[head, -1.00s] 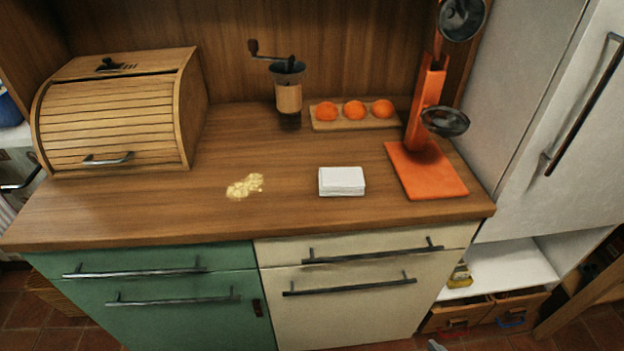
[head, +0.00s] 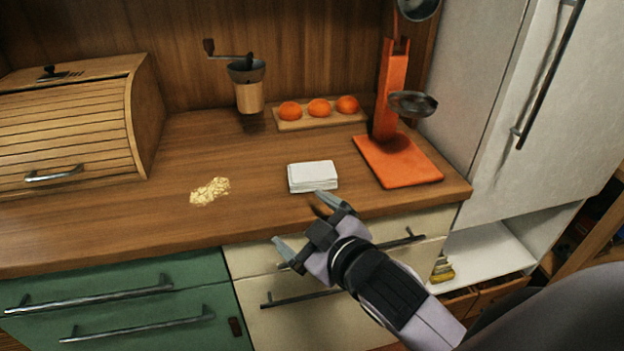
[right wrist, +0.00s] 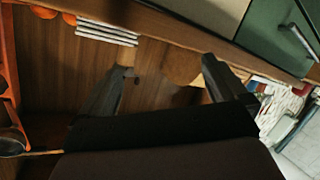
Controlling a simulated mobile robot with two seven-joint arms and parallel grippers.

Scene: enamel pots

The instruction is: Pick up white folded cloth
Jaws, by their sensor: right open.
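The white folded cloth (head: 313,176) is a small, flat, layered stack lying on the wooden counter near its front edge. It also shows at the upper left of the right wrist view (right wrist: 107,33). My right gripper (head: 304,224) is open and empty, in front of the counter edge. One finger reaches close to the cloth's near right corner; the other is lower left, in front of the drawers. In the right wrist view the cloth lies beyond the left finger, not between the fingers (right wrist: 166,68). My left gripper is not in view.
Yellowish crumbs (head: 210,191) lie left of the cloth on the counter (head: 215,150). Behind are a board (head: 318,120) with three oranges and a grinder (head: 249,95). A roll-top bread box (head: 75,130) is at left.

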